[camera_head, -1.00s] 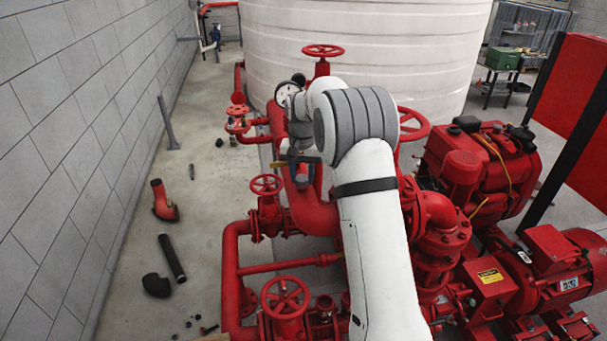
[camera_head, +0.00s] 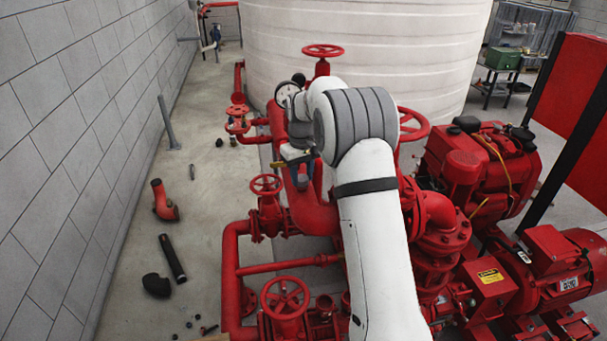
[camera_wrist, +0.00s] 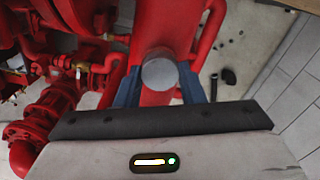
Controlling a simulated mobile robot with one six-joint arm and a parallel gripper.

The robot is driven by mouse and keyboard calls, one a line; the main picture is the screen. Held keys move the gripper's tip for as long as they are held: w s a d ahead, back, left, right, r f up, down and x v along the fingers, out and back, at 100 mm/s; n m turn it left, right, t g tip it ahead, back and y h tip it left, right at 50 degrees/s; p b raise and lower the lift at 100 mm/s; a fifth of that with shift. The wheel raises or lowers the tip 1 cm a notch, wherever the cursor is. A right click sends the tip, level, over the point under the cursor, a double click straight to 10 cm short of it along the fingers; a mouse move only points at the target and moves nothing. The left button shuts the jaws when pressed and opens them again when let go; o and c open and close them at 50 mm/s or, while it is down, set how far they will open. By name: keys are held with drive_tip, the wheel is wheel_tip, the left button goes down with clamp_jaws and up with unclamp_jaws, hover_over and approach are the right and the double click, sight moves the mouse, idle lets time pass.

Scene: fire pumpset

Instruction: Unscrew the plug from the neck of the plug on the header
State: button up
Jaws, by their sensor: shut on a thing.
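The plug (camera_wrist: 161,74) shows in the wrist view as a round grey end face, standing off the red header pipe (camera_wrist: 165,25). My gripper (camera_wrist: 159,80) has its blue fingers on the left and right sides of the plug and is shut on it. The neck behind the plug is hidden by the plug itself. In the head view my gripper (camera_head: 300,172) is at the red header (camera_head: 315,213), below the pressure gauge. The plug cannot be made out in that view.
Red valves with handwheels (camera_head: 285,297) stand in front, and another handwheel (camera_head: 322,51) rises behind. The engine (camera_head: 470,165) and motor are to the right. Loose pipe pieces (camera_head: 172,258) lie on the floor at left, with open floor along the block wall.

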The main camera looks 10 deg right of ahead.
drive_tip(key=shift+n, duration=0.7)
drive_tip(key=n, duration=0.4)
drive_tip(key=shift+n, duration=0.3)
drive_tip(key=shift+n, duration=0.6)
drive_tip(key=n, duration=0.3)
drive_tip(key=shift+n, duration=0.3)
